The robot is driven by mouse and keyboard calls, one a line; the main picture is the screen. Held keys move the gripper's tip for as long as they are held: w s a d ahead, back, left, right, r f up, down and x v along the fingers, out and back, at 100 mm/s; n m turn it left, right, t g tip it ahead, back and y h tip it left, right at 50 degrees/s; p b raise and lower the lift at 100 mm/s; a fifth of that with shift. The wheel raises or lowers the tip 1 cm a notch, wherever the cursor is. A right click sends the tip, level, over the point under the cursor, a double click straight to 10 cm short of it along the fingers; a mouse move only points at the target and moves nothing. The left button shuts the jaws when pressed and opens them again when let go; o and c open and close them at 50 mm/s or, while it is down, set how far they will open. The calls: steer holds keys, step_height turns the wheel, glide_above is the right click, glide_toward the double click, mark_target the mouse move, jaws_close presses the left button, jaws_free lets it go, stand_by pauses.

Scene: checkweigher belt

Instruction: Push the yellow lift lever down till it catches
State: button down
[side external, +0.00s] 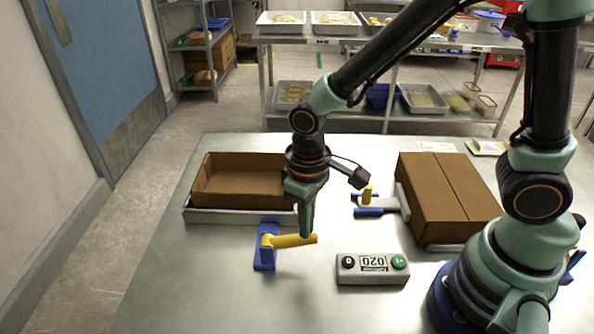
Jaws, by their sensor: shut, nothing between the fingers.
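The yellow lift lever (290,240) is mounted on a blue bracket (265,255) on the metal table. It points to the right from its pivot and looks close to level, its free end slightly raised. My gripper (306,234) points down with its fingers shut and empty. The fingertips are at the lever, near its free end. I cannot tell from this view whether they touch it. Whether the lever is caught cannot be seen.
An open cardboard box (240,183) sits on a grey platform (205,216) behind the lever. A display unit (372,270) with black and green buttons stands to the right. The table's front left is clear.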

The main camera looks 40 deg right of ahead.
steer(key=shift+f, duration=1.7)
steer(key=shift+r, duration=4)
steer(key=s+d+r+m+t, duration=0.1)
steer(key=d+r+m+t, duration=0.2)
steer(key=d+r, duration=0.9)
steer(key=d+t, duration=0.2)
steer(key=shift+t, duration=0.3)
